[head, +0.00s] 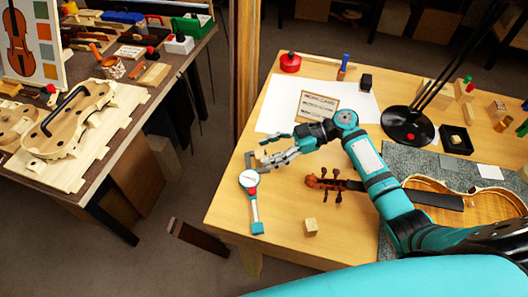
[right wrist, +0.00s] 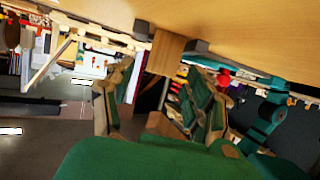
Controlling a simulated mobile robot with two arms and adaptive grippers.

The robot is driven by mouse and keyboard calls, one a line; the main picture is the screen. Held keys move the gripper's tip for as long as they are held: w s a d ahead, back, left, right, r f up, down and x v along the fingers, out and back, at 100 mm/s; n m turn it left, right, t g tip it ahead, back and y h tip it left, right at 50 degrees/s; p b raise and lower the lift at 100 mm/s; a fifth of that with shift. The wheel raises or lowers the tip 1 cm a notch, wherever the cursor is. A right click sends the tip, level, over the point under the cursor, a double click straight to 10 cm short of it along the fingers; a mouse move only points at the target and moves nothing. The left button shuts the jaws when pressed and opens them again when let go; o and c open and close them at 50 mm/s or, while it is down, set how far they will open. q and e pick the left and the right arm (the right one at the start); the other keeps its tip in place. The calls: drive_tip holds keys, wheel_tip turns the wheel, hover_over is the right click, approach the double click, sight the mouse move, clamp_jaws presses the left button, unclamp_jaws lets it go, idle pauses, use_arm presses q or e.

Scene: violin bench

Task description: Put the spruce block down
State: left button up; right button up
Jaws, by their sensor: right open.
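My right gripper (head: 264,159) is open, low over the left part of the workbench, with its fingers pointing left. In the right wrist view its two fingers (right wrist: 158,105) stand apart, and a pale wooden block (right wrist: 166,53) shows beyond them, between grey parts. I cannot tell whether that is the spruce block. In the head view a small pale wooden block (head: 310,227) rests on the table, apart from the gripper. A dial caliper (head: 254,202) with a teal handle lies just beside the fingertips. My left gripper is not in view.
A violin scroll and neck (head: 335,184) lie right of the caliper, with a violin body (head: 480,207) further right. A printed sheet (head: 318,106) and a black lamp base (head: 407,126) are behind. The table's (head: 275,205) front left is mostly bare.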

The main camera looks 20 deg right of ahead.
drive_tip(key=b+v, duration=0.1)
drive_tip(key=v, duration=0.9)
drive_tip(key=shift+d+b, duration=0.15)
drive_tip(key=shift+b, duration=0.25)
drive_tip(key=shift+r, duration=0.1)
